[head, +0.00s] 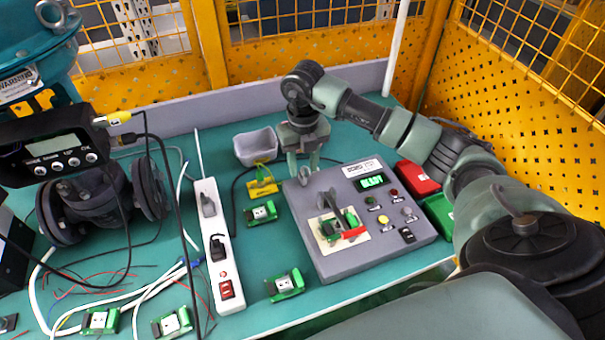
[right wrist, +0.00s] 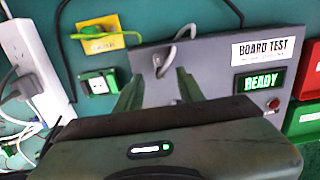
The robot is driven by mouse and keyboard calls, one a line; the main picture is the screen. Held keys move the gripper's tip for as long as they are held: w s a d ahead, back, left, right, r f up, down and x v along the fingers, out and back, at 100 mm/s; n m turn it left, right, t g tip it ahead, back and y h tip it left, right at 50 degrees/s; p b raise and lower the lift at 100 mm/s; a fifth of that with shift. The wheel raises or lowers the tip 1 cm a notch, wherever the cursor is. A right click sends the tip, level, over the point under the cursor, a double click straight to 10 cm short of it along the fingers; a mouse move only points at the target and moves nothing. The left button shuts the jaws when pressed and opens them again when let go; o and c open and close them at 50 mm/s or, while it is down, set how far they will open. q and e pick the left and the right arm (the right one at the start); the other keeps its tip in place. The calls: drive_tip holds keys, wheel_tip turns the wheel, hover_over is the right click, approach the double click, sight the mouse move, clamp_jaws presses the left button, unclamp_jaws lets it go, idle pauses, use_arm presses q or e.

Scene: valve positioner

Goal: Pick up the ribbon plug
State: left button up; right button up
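The grey board test box (head: 345,262) stands on the green bench. A grey looped lead (head: 305,176) rises from its back left part, and it also shows in the right wrist view (right wrist: 178,48). I cannot clearly make out a plug on its end. A green board with a red part (head: 345,228) sits on the box's pale plate. My right gripper (head: 303,166) points down over the box's back left edge, at the lead. Its two fingers are apart in the right wrist view (right wrist: 158,90), with no held thing visible between them. My left gripper is out of view.
A white power strip (head: 226,262) and several green boards lie left of the box. A grey bin (head: 257,147) and a yellow piece (head: 262,187) are behind them. Red (head: 417,178) and green (head: 440,214) bins stand to the right. A valve (head: 95,195) stands at left.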

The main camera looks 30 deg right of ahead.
sight(304, 177)
wheel_tip(304, 177, down, 3)
drive_tip(key=shift+r+p, duration=0.15)
drive_tip(key=shift+p, duration=0.15)
drive_tip(key=shift+f, duration=0.5)
clamp_jaws()
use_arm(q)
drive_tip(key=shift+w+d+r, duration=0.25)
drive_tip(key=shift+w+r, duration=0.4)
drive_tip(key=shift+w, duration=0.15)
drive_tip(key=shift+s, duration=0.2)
